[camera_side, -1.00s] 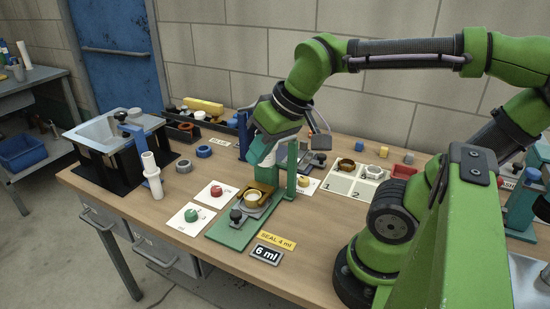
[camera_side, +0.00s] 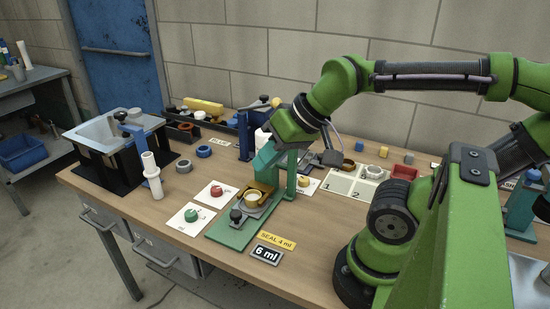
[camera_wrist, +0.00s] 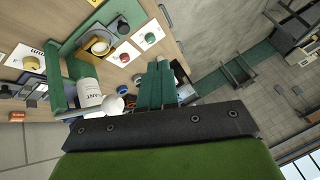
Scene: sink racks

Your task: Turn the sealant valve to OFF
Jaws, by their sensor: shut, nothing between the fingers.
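A white bottle with lettering ending in "LANT" (camera_wrist: 88,92) stands by a green dispenser frame (camera_wrist: 58,80) in the wrist view. In the side view the bottle (camera_side: 263,138) shows behind my gripper, and the frame's post (camera_side: 291,172) is beside it. I cannot make out the valve handle or its OFF mark for certain. My gripper (camera_side: 264,162) is shut and empty, close to the frame above the green base; I cannot tell whether it touches anything. Its green fingers (camera_wrist: 155,82) are together in the wrist view. Below, a pale yellow round piece (camera_side: 253,196) sits in a holder.
Cards with a red knob (camera_side: 216,190) and a green knob (camera_side: 191,214) lie left of the base. A yellow knob (camera_side: 303,182) is behind the frame. A "6 ml" display (camera_side: 267,254) is in front. A numbered tray (camera_side: 352,183) is to the right. A blue stand (camera_side: 244,135) is behind.

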